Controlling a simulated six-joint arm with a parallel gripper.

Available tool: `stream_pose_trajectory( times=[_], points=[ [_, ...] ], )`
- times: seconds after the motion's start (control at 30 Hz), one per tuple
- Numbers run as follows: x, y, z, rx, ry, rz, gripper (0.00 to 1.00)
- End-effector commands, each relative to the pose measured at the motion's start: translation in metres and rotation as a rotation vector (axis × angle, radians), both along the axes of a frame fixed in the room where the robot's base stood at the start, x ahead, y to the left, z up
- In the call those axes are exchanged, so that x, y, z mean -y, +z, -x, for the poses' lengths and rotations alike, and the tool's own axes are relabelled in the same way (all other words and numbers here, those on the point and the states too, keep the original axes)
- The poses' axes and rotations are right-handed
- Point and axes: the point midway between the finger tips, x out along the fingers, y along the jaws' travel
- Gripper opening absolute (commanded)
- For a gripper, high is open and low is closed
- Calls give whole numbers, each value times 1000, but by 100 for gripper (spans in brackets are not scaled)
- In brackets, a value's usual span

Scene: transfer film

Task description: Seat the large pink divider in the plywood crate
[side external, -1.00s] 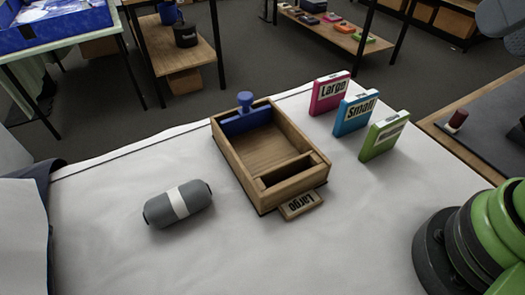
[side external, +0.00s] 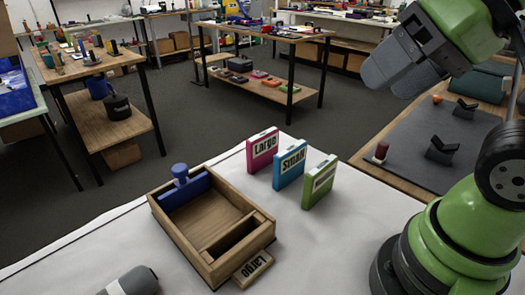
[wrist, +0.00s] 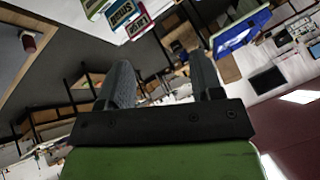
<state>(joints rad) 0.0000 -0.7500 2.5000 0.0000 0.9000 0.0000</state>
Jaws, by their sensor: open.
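The large pink divider (side external: 262,151), labelled "Large", stands upright on the white-covered table, leftmost in a row of three. It also shows at the top of the wrist view (wrist: 138,24). The open plywood crate (side external: 178,232) is left of the row. A blue piece with a knob (side external: 181,181) is at its far end, and a wooden cross wall splits off a narrow compartment at its near end. A "Large" plaque (side external: 253,269) lies by that end. My gripper (side external: 376,84) is raised high, right of the dividers, open and empty; its fingers also show in the wrist view (wrist: 161,75).
A blue divider (side external: 289,165) labelled "Small" and a green divider (side external: 319,183) stand close beside the pink one. A grey roll (side external: 132,283) lies at the lower left, cut by the frame. A dark mat (side external: 440,150) with small objects covers a bench at right.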

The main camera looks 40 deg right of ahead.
Motion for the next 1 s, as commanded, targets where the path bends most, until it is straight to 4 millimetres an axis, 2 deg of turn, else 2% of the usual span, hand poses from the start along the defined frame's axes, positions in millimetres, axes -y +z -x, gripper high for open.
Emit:
stream_pose_trajectory(
  times=[0.23,0.27,0.3,0.53,0.63,0.77,0.9,1.0],
  points=[
    [0,0,0,0,0,0,60],
    [0,0,0,0,0,0,53],
    [0,0,0,0,0,0,51],
    [0,0,0,-1,0,-1,51],
    [1,4,-7,-20,-20,-10,51],
    [4,15,-34,-89,-99,-46,51],
    [11,23,-82,-200,-243,-100,51],
    [18,20,-119,-280,-358,-136,51]
  ],
)
